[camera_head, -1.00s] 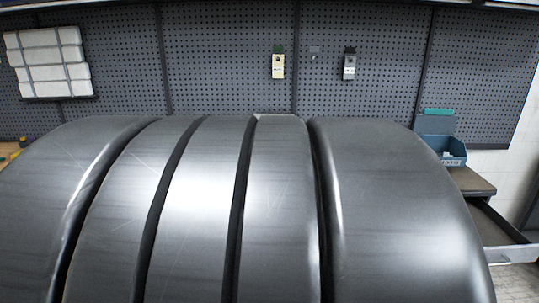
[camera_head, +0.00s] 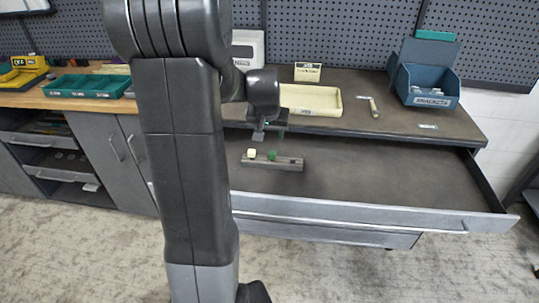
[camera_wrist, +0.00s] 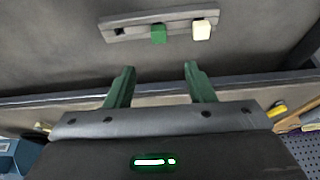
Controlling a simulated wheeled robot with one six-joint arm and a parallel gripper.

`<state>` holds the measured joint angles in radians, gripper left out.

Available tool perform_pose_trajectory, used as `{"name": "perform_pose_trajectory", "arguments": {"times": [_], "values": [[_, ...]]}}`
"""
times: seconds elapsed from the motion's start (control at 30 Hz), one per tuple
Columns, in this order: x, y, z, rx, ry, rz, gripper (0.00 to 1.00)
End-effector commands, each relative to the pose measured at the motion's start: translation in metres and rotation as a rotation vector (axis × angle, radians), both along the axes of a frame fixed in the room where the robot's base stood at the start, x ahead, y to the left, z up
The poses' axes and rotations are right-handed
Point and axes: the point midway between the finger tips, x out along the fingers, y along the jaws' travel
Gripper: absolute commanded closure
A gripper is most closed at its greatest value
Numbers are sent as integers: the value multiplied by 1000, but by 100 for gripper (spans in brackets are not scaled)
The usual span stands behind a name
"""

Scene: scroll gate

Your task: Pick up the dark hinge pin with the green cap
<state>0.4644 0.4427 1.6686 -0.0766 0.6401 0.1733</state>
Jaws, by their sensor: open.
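A green cap (camera_head: 271,155) sits on a grey rack (camera_head: 288,164) that lies in the open drawer. It also shows in the wrist view (camera_wrist: 158,33). The dark pin under the cap is hidden in the rack. A cream cap (camera_head: 251,153) sits beside it on the same rack, and shows right of the green one in the wrist view (camera_wrist: 201,30). My gripper (camera_head: 268,138) is above the rack. In the wrist view its green fingers (camera_wrist: 158,70) are apart with nothing between them, and the green cap lies beyond the gap.
The drawer floor (camera_head: 380,185) is clear right of the rack. The drawer front (camera_head: 350,212) runs along the near side. On the counter stand a cream tray (camera_head: 325,112), a small pin-like object (camera_head: 373,107) and a blue bracket bin (camera_head: 428,88). Green trays (camera_head: 85,86) stand at left.

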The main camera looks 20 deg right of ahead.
Motion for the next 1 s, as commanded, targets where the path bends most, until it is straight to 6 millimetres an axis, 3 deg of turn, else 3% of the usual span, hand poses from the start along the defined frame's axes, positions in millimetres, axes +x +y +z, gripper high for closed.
{"name": "perform_pose_trajectory", "arguments": {"times": [0.23,0.53,0.8,1.0], "values": [[13,-9,-40,1,4,1,51],[17,-12,-58,1,4,1,51],[24,-16,-93,2,5,0,51],[28,-18,-102,1,2,1,51]]}}
